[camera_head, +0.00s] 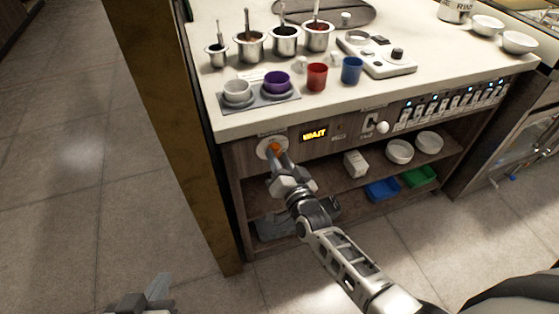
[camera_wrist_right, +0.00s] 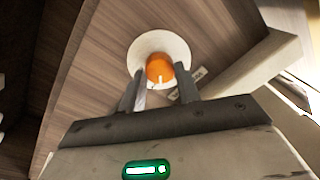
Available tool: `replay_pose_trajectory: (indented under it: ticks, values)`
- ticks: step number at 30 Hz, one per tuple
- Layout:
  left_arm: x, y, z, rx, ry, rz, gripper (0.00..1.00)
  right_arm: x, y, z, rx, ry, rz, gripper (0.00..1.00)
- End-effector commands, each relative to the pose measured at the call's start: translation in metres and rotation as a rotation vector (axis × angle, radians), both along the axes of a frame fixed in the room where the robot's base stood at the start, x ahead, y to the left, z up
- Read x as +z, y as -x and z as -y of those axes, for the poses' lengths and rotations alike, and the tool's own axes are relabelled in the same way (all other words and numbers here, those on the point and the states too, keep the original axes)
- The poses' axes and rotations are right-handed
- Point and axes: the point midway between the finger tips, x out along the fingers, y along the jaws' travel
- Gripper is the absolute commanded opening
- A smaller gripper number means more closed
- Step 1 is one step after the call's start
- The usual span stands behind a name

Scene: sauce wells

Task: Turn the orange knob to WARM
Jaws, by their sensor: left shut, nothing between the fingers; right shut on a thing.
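The orange knob (camera_head: 274,148) sits on a round white dial plate on the front panel of the wooden counter. It also shows in the right wrist view (camera_wrist_right: 159,68), with a pale pointer line on its lower side. My right gripper (camera_head: 277,154) is at the knob, shut on it, and hides part of it in the head view. In the right wrist view its two fingers (camera_wrist_right: 160,98) stand on either side of the knob's lower part. The amber display (camera_head: 314,134) beside the dial reads "WAIT". My left gripper (camera_head: 150,296) is shut and empty, low at the left, far from the counter.
On the counter stand several metal pots with ladles (camera_head: 250,46), a purple cup (camera_head: 277,82), a red cup (camera_head: 317,77) and a blue cup (camera_head: 352,70). A white knob (camera_head: 383,127) and a row of switches are right of the display. The shelf below holds bowls and bins.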

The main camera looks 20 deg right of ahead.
Motion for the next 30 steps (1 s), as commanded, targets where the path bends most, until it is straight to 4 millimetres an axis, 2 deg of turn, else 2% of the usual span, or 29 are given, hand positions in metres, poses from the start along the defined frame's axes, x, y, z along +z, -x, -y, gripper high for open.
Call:
replay_pose_trajectory:
  ticks: [12,29,30]
  values:
    - [-0.0015,0.0010,0.0004,-0.004,-0.001,0.006,0.00,0.0006,-0.0007,-0.0003,0.001,-0.191,-0.004,0.10]
    - [-0.0023,0.0014,0.0006,-0.006,-0.002,0.006,0.00,0.0012,-0.0008,-0.0001,0.000,-0.219,-0.004,0.10]
    - [-0.0023,0.0014,0.0006,-0.006,-0.002,0.006,0.00,0.0012,-0.0008,-0.0001,0.000,-0.219,-0.004,0.41]
